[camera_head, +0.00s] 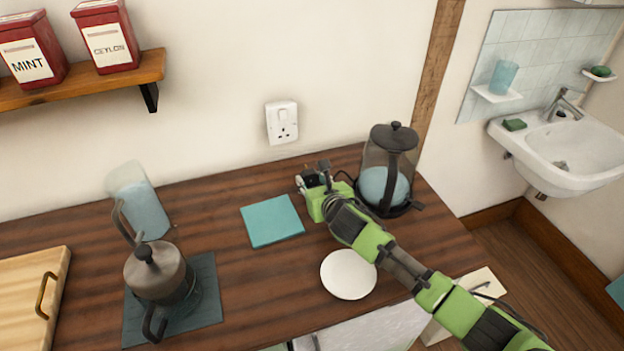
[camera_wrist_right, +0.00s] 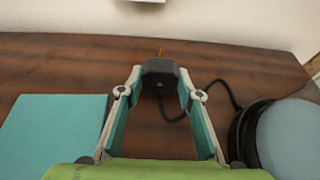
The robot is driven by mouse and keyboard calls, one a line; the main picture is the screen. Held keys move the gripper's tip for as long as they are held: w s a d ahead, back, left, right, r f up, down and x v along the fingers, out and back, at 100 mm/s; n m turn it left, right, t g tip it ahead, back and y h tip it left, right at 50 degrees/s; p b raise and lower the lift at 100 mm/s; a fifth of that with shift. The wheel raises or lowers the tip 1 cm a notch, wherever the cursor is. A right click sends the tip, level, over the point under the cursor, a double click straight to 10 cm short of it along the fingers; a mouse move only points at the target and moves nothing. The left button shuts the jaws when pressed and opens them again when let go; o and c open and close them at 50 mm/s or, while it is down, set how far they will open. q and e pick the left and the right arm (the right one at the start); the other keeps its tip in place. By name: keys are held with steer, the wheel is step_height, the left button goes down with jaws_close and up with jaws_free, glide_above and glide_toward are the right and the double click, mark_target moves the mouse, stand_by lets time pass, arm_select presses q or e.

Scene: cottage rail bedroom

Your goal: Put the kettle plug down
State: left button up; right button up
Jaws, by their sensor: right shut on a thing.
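The kettle plug (camera_wrist_right: 160,74) is black with a brass pin pointing towards the wall. My right gripper (camera_head: 312,179) is shut on it, with a finger on each side of the plug in the wrist view (camera_wrist_right: 158,88). The plug is at or just above the dark wooden counter (camera_head: 236,195); I cannot tell whether it touches. Its black cord curves right to the base of the glass kettle (camera_head: 374,160), which has a black lid and handle and stands just right of the gripper. The wall socket (camera_head: 282,123) is above the counter, with nothing plugged in. My left gripper is not in view.
A teal square mat (camera_head: 272,221) lies left of the gripper and a white saucer (camera_head: 348,275) in front. Bare counter surrounds the teal mat.

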steer(key=shift+f, duration=0.2)
steer(key=o, duration=1.1)
steer(key=shift+r, duration=0.5)
steer(key=v, duration=1.2)
steer(key=shift+s, duration=0.1)
